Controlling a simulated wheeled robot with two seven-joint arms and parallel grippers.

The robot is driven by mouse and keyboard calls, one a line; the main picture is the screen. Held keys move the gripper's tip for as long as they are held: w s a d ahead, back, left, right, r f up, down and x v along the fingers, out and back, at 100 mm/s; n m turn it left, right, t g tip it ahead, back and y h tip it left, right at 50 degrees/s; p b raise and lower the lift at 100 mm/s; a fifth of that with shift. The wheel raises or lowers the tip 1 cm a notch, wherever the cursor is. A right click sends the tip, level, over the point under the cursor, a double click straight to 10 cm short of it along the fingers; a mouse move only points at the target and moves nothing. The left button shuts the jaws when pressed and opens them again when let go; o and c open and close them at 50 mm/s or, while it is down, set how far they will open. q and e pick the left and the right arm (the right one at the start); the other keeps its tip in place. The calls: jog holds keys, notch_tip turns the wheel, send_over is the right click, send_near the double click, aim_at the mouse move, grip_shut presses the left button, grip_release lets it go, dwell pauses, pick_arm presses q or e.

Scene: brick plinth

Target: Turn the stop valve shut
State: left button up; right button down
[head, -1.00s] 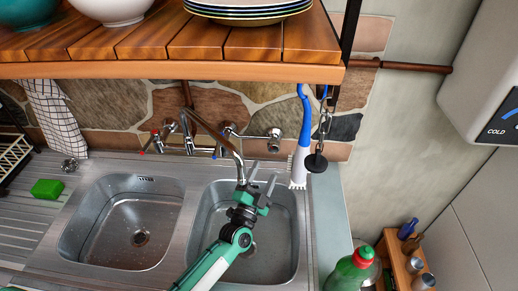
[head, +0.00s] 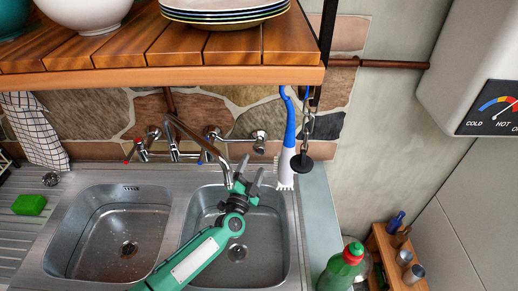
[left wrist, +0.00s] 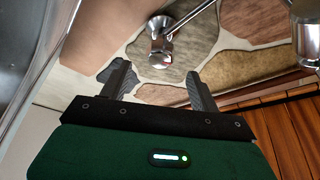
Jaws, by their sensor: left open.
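The stop valve (head: 259,137) is a small chrome fitting on the stone wall, right of the mixer tap (head: 172,140). In the left wrist view, a chrome fitting that looks like this valve (left wrist: 161,40) lies ahead, roughly in line with the gap between the fingers. My left gripper (head: 250,169) is over the right basin, below and in front of the valve, and apart from it. Its two fingers also show in the left wrist view (left wrist: 157,76), spread with nothing between them. My right gripper is out of view.
A wooden shelf (head: 160,73) with plates and bowls overhangs the wall. A blue-handled brush (head: 289,140) and a black plug on a chain (head: 302,162) hang right of the valve. A green bottle (head: 342,268) stands at front right. The right basin (head: 275,245) looks empty.

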aim_at(258, 153)
pick_arm(q)
jog(key=x, duration=0.7)
jog(key=shift+w+r, duration=0.1)
jog(key=shift+w, duration=0.2)
jog(key=c, duration=0.9)
